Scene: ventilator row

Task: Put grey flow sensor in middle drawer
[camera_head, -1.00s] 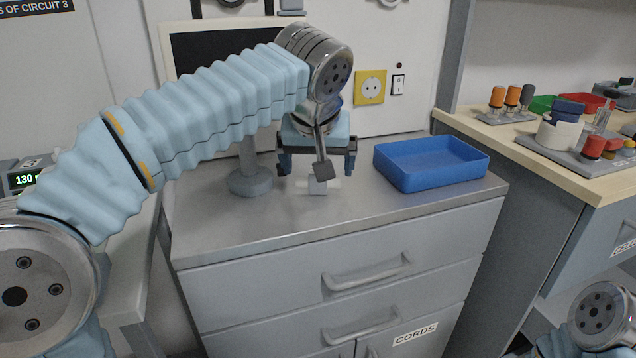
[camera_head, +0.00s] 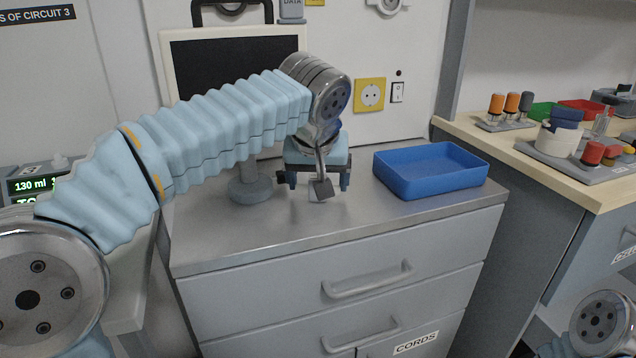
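A small pale grey piece, which looks like the flow sensor (camera_head: 313,196), stands on the steel cabinet top and is mostly hidden by my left gripper. My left gripper (camera_head: 316,184) is low over it, with its two dark fingers spread apart, one on each side. I cannot tell whether a finger touches it. The cabinet's top drawer (camera_head: 250,297) and the drawer below it (camera_head: 270,335) are shut, each with a bar handle. The cabinet's lower part is cut off by the frame. My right gripper is out of view.
A blue open tray (camera_head: 430,190) stands right of my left gripper. A grey round-based post (camera_head: 250,190) is close on its left. A dark screen (camera_head: 215,60) stands behind. A wooden bench (camera_head: 575,185) with coloured parts is at the right.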

